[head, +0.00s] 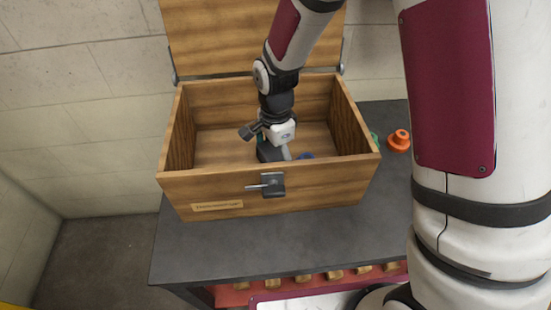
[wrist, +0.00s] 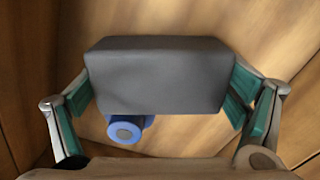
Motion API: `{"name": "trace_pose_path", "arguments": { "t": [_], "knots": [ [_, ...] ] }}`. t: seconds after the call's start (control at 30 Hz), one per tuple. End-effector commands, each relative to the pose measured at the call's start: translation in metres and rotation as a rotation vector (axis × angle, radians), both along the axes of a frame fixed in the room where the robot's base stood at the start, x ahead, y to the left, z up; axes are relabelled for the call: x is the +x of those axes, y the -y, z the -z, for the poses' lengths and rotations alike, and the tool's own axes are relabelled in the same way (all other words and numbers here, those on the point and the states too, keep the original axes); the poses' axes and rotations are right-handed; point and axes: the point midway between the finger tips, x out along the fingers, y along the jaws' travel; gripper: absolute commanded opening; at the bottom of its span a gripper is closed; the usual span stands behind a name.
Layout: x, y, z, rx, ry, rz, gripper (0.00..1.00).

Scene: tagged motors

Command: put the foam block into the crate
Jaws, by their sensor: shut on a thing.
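The foam block (wrist: 158,75) is a dark grey block, seen large in the wrist view between the two green-padded fingers. My gripper (wrist: 165,88) is shut on it, one finger at each end. In the head view my gripper (head: 275,150) reaches down inside the open wooden crate (head: 265,188), behind its front wall. The crate's wooden floor shows below the block in the wrist view (wrist: 215,135). The front wall hides the lowest part of the gripper and block, so I cannot tell whether the block touches the floor.
A blue round part (wrist: 125,128) lies in the crate near the block. The crate's lid (head: 215,40) stands open at the back. An orange part (head: 398,140) and a partly hidden green one (head: 374,137) are right of the crate on the dark table (head: 290,240).

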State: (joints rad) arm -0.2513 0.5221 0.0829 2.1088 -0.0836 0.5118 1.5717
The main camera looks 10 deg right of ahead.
Motion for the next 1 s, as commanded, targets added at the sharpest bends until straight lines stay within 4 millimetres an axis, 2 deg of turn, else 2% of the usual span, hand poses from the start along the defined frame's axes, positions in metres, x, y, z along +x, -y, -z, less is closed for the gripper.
{"name": "trace_pose_path", "arguments": {
  "t": [0.03, 0.1, 0.43, 0.47, 0.5, 0.87, 1.0],
  "knots": [
    [0.000, 0.000, 0.008, -0.001, -0.003, 0.000, 0.76],
    [0.000, 0.000, 0.011, 0.000, -0.001, -0.001, 0.76],
    [0.000, 0.000, 0.014, 0.000, 0.000, -0.001, 0.76],
    [0.000, 0.000, 0.014, 0.000, 0.000, -0.001, 0.93],
    [0.000, 0.000, 0.013, 0.000, 0.000, 0.000, 1.00],
    [0.000, 0.000, 0.012, 0.000, 0.000, -0.001, 1.00],
    [0.001, 0.000, 0.003, 0.000, 0.003, 0.000, 1.00]
  ]
}}
